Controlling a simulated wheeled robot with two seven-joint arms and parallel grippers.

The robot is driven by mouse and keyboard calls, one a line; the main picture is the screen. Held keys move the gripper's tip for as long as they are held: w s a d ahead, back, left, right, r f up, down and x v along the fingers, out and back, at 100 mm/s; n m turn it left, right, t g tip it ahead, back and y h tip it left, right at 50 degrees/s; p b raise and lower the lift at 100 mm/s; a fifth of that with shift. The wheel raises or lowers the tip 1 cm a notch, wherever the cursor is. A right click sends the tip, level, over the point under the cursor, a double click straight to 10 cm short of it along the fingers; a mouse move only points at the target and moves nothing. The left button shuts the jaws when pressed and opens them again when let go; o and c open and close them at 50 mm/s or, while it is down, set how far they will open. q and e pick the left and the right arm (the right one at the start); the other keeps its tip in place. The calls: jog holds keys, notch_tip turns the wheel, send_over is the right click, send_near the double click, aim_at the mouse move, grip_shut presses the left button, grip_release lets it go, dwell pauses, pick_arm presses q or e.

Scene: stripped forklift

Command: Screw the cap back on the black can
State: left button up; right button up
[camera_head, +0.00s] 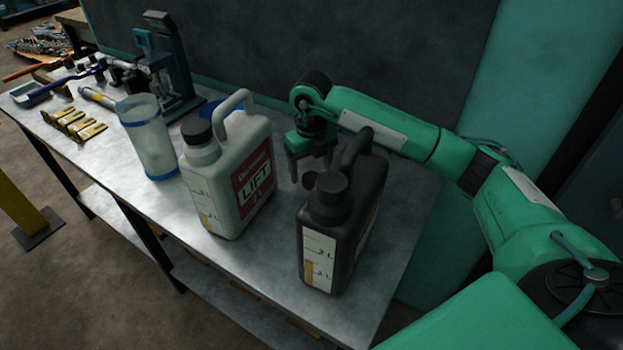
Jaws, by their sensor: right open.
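The black can (345,236) stands upright near the right end of the metal table, with its handle toward the back. A dark round top (331,187) shows on its neck; I cannot tell whether it is a cap or the bare neck. A small dark round piece (309,180) shows just left of the neck, partly hidden by the can; it may be the loose cap. My right gripper (311,169) is open behind the can, fingers pointing down, above and around the side of that small piece. My left gripper is not in view.
A white can (229,183) with a dark cap stands left of the black can. Further left are a clear cylinder with blue rims (147,138), a dark stand (170,70), yellow-black pieces (75,125) and tools. The table's front edge is close to both cans.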

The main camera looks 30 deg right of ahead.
aim_at(312, 181)
jog(key=shift+f, duration=1.15)
jog(key=c, duration=1)
